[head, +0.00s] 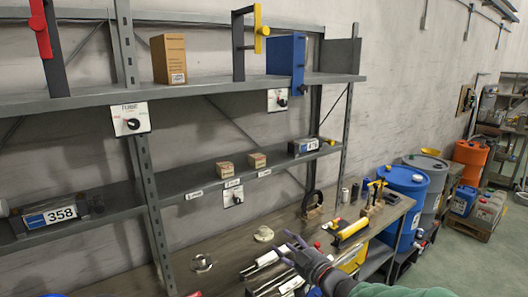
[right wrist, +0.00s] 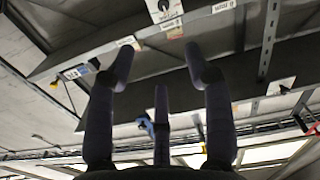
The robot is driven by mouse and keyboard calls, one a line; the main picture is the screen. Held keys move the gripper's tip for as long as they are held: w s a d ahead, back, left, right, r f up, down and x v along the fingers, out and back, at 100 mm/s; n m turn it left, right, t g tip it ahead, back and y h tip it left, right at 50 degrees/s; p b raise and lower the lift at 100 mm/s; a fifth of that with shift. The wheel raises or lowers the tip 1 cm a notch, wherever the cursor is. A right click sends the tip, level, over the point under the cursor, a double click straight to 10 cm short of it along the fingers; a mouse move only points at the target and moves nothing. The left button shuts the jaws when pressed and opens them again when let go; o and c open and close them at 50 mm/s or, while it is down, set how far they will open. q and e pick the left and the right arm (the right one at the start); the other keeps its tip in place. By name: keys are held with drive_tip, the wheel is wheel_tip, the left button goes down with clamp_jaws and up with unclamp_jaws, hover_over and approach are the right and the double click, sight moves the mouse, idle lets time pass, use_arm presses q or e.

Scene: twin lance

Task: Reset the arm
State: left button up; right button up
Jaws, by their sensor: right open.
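My right gripper (head: 292,247) reaches in from the lower right in the head view, above the workbench (head: 225,245). Its dark purple fingers point toward the back left. In the right wrist view the gripper (right wrist: 160,72) has its fingers spread apart with nothing held between them. The shelf undersides show beyond the fingers there. My right arm (head: 335,282) runs to the bottom edge of the head view. My left gripper is in neither view.
A metal shelf rack (head: 200,92) stands over the bench, holding a cardboard box (head: 169,58) and a blue holder (head: 285,60). Silver cylinders (head: 263,262) lie close to the gripper. A yellow cylinder (head: 351,230) and a blue barrel (head: 405,190) are to the right. Open floor lies at far right.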

drive_tip(key=s+d+f+m+g+h, duration=0.1)
drive_tip(key=s+f+m+g+h, duration=0.2)
drive_tip(key=f, duration=1.2)
drive_tip(key=s+d+f+m+g+h, duration=0.1)
drive_tip(key=s+f+m+g+h, duration=0.25)
drive_tip(key=f, duration=1.15)
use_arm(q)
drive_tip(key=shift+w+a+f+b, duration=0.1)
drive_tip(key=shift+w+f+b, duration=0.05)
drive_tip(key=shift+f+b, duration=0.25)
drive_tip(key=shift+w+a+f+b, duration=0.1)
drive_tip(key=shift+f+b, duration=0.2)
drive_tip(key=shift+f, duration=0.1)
use_arm(e)
drive_tip(key=s+f+m+g, duration=0.1)
drive_tip(key=s+f+g, duration=0.1)
drive_tip(key=s+f, duration=0.4)
drive_tip(key=s+f+m+g, duration=0.2)
drive_tip(key=s+f, duration=0.4)
drive_tip(key=s, duration=0.7)
drive_tip(key=s+f+m+g, duration=0.2)
drive_tip(key=s+f, duration=0.4)
drive_tip(key=s, duration=0.4)
drive_tip(key=shift+d+f+g, duration=0.25)
drive_tip(key=shift+d+g, duration=0.05)
drive_tip(key=shift+g, duration=0.55)
drive_tip(key=shift+w, duration=0.1)
